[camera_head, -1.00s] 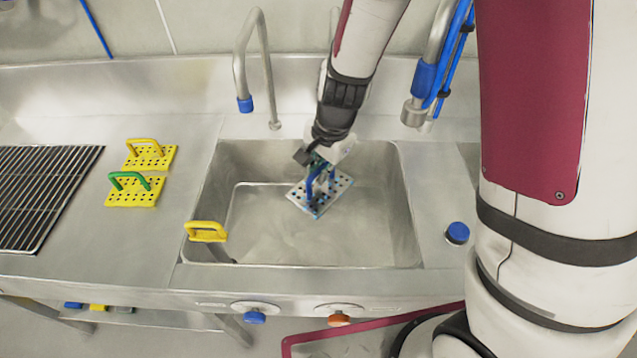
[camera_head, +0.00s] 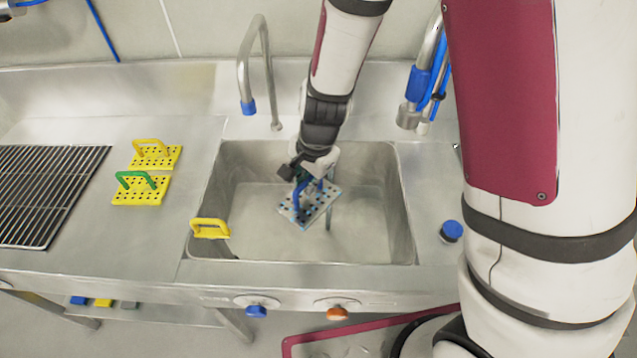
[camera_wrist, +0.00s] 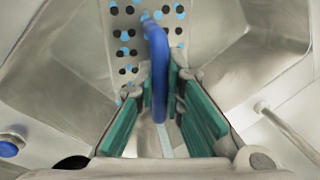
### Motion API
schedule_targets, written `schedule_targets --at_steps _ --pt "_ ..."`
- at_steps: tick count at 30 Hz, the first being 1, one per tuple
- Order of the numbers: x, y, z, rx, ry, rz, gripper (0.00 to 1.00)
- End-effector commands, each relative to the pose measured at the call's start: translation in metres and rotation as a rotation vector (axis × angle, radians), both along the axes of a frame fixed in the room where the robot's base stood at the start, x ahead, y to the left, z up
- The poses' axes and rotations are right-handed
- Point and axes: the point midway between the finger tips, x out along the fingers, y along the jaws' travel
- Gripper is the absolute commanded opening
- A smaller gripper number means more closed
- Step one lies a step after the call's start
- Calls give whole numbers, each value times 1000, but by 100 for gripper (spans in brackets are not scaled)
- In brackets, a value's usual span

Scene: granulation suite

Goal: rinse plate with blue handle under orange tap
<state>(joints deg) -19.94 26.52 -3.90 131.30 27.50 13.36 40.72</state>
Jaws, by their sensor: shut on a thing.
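The grey perforated plate (camera_head: 318,212) has a blue handle (camera_head: 297,194) and is held tilted inside the sink basin (camera_head: 375,235). My gripper (camera_head: 306,181) is shut on the blue handle. In the wrist view, the handle (camera_wrist: 157,60) runs between the green finger pads, and light-blue patches show around the plate's holes (camera_wrist: 125,45). An orange knob (camera_head: 337,313) is on the sink front. An orange-tipped spout is not visible; my arm covers the area behind the basin.
A blue-tipped tap (camera_head: 248,106) stands behind the basin's left, with a blue knob (camera_head: 256,311) in front. Yellow plates with yellow (camera_head: 155,158) and green (camera_head: 140,192) handles lie left, beside a dark rack (camera_head: 45,195).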

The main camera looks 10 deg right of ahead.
Motion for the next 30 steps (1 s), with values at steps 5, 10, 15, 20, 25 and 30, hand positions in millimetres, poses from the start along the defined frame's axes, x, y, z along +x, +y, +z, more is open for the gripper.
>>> schedule_targets --at_steps 5,10,15,20,25,30 --pt "-9 11 1 1 -1 0 0" --pt "-17 20 1 0 0 2 0" --pt "-22 28 1 0 -2 1 0" --pt "-22 29 0 1 -2 0 0" --pt "-22 29 0 1 -2 0 0" --pt "-22 29 0 0 -1 0 0"
